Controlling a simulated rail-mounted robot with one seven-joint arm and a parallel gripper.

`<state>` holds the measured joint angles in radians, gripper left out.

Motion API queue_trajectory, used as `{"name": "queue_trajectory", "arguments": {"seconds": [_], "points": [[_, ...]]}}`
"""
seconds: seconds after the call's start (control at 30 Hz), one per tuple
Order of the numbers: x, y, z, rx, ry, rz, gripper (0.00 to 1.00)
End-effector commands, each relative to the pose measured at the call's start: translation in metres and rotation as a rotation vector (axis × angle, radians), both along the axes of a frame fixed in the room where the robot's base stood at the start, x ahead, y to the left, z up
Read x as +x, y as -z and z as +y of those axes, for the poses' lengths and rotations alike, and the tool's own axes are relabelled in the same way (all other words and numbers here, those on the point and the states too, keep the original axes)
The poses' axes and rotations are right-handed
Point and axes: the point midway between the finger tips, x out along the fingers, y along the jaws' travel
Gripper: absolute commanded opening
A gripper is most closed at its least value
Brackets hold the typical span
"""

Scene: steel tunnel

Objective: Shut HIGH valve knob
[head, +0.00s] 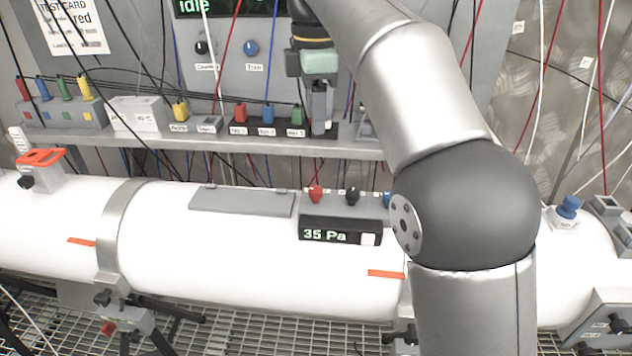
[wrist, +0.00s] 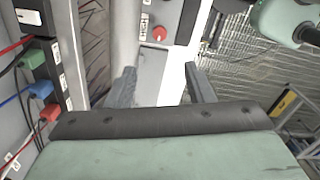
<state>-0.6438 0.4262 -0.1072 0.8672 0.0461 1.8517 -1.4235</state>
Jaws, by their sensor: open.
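Three small valve knobs stand in a row on the white pipe (head: 220,250): a red knob (head: 316,194), a black knob (head: 352,195) and a blue knob (head: 387,200), partly covered by my arm. My gripper (head: 321,128) points down in front of the shelf, above the red knob in the picture. In the wrist view my gripper (wrist: 162,88) is open and empty, and the red knob (wrist: 159,33) lies beyond the fingertips.
A shelf (head: 240,143) behind the pipe holds coloured plugs (head: 268,113) beside my gripper. Cables hang across the back panel. A flat grey plate (head: 242,202) lies left of the knobs. Another blue knob (head: 569,206) stands at the far right of the pipe.

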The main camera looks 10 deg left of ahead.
Motion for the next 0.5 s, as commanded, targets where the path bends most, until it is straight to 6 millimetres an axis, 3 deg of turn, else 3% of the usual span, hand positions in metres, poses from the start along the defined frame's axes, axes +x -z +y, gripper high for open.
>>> {"name": "queue_trajectory", "arguments": {"seconds": [0.5], "points": [[-0.001,0.112,-0.001,-0.002,0.003,0.001,0.48]]}}
